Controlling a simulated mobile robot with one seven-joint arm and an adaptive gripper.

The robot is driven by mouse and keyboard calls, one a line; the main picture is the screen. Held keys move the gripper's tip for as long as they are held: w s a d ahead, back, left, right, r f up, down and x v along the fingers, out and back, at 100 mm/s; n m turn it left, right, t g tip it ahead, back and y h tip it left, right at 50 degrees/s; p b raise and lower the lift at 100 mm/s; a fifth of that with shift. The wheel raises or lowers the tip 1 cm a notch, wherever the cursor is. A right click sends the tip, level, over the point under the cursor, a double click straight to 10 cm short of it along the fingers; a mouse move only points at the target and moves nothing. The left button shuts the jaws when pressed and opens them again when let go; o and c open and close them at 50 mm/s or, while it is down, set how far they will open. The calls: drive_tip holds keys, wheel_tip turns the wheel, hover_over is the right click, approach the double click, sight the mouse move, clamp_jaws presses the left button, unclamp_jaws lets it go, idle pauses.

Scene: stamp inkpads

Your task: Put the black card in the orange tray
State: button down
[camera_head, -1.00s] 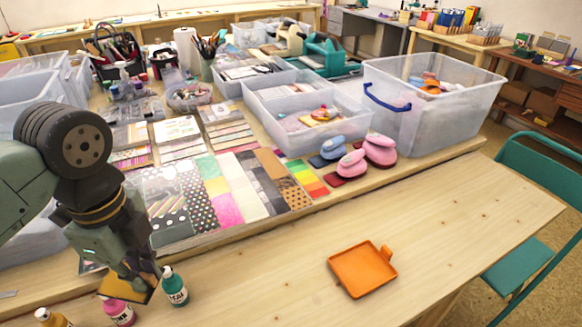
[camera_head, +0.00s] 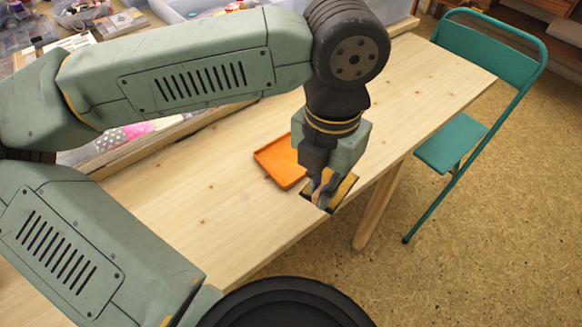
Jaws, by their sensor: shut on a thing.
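The orange tray (camera_head: 276,161) lies on the wooden table, near its front edge. My arm and gripper hide its right part. My gripper (camera_head: 325,191) points down just to the right of the tray and nearer the camera, by the table's front edge. It is shut on the black card (camera_head: 344,190), a thin flat piece with dark and tan areas showing around the fingers. The card appears to be held above table height, but its exact height and any overlap with the tray cannot be told.
The wooden table (camera_head: 200,195) is bare around the tray. A teal folding chair (camera_head: 455,145) stands on the floor to the right. Clear bins, cards and a pink dotted sheet (camera_head: 125,137) sit on the worktop at the upper left.

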drive_tip(key=d+m, duration=0.1)
drive_tip(key=s+f+m, duration=0.1)
drive_tip(key=shift+s+d+f+m, duration=0.1)
drive_tip(key=shift+d+m, duration=0.3)
drive_tip(key=p, duration=0.3)
hover_over(281, 165)
drive_tip(key=shift+f, duration=0.85)
drive_tip(key=shift+f+p, duration=0.35)
drive_tip(key=shift+f, duration=1.3)
drive_tip(key=shift+f, duration=0.2)
drive_tip(key=c, duration=1.7)
unclamp_jaws()
drive_tip(key=shift+r, duration=0.15)
drive_tip(key=shift+r, duration=0.25)
wheel_tip(281, 165, up, 12)
drive_tip(key=shift+f+b, duration=0.15)
drive_tip(key=shift+b, duration=0.25)
